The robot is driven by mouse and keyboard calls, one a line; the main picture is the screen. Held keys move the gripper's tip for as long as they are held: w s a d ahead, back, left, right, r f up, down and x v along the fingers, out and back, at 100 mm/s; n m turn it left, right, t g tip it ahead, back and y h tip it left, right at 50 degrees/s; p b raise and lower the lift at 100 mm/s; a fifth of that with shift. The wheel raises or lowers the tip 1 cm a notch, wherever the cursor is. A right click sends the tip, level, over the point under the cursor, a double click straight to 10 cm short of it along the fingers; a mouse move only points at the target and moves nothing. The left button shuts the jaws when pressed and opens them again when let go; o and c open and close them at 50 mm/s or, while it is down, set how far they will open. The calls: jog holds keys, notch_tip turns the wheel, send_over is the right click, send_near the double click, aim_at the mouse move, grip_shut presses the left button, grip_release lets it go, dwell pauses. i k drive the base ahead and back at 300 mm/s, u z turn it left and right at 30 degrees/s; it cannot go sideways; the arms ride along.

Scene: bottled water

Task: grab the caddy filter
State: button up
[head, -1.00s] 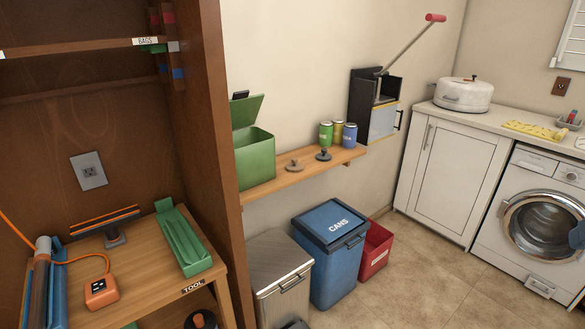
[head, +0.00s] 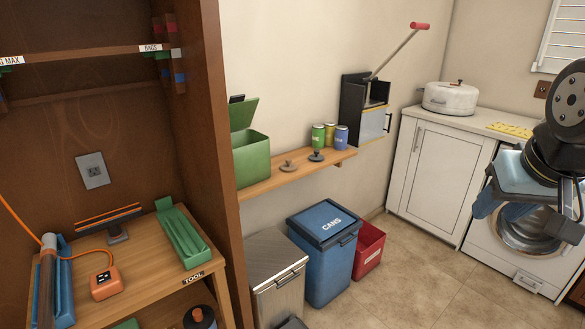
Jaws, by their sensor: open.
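A green caddy (head: 252,160) stands on the wooden wall shelf with its lid (head: 244,113) raised. A small black piece (head: 237,98) shows at the top left of the lid; I cannot tell whether it is the caddy filter. No other part is clearly a filter, and the caddy's inside is hidden. My gripper (head: 520,222) is at the right, in front of the washing machine, far from the caddy. Its blue-grey and dark fingers look spread, with nothing seen between them.
The wall shelf (head: 262,188) also holds two dark knobbed pieces and several cans (head: 319,136). Below are a steel bin (head: 278,268), a blue CANS bin (head: 325,220) and a red bin (head: 368,250). A tall wooden cabinet side (head: 205,130) stands left of the caddy. Floor is clear at centre right.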

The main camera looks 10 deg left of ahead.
aim_at(288, 167)
jog(key=u, duration=0.05)
jog(key=i, duration=1)
jog(key=z, duration=0.05)
